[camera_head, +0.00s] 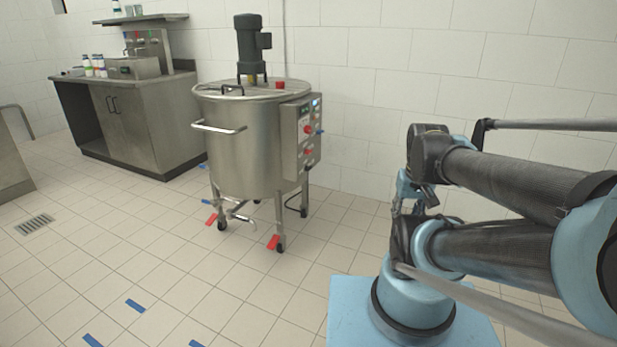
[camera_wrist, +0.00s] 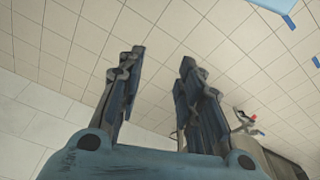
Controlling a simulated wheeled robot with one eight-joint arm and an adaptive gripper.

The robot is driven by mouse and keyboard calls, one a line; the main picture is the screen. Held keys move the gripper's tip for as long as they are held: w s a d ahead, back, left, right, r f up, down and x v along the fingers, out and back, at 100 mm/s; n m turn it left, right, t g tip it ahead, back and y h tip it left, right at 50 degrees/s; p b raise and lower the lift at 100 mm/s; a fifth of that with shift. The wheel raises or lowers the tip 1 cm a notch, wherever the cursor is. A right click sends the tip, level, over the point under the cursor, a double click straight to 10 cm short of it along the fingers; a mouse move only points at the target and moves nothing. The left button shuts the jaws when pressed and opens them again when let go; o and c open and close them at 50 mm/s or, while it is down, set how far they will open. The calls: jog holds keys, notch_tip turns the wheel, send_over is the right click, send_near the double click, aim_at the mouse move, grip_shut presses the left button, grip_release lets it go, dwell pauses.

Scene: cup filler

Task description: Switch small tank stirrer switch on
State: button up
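A steel tank (camera_head: 243,145) on legs stands against the tiled wall in the head view, with a dark stirrer motor (camera_head: 250,45) on its lid. A control panel (camera_head: 300,143) is fixed to the tank's right side. It has a small lit display and red controls (camera_head: 308,130); which one is the stirrer switch, and its position, is too small to tell. My gripper's two fingers (camera_wrist: 163,57) are spread apart and empty in the wrist view, over floor tiles. My arm is folded at the right of the head view, well apart from the panel.
A steel cabinet (camera_head: 145,125) with bottles stands at the back left. Red and blue tape marks the floor, and a drain (camera_head: 34,223) lies at the left. The tiled floor (camera_head: 245,315) in front of the tank is clear.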

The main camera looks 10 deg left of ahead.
jog(key=shift+s, duration=0.25)
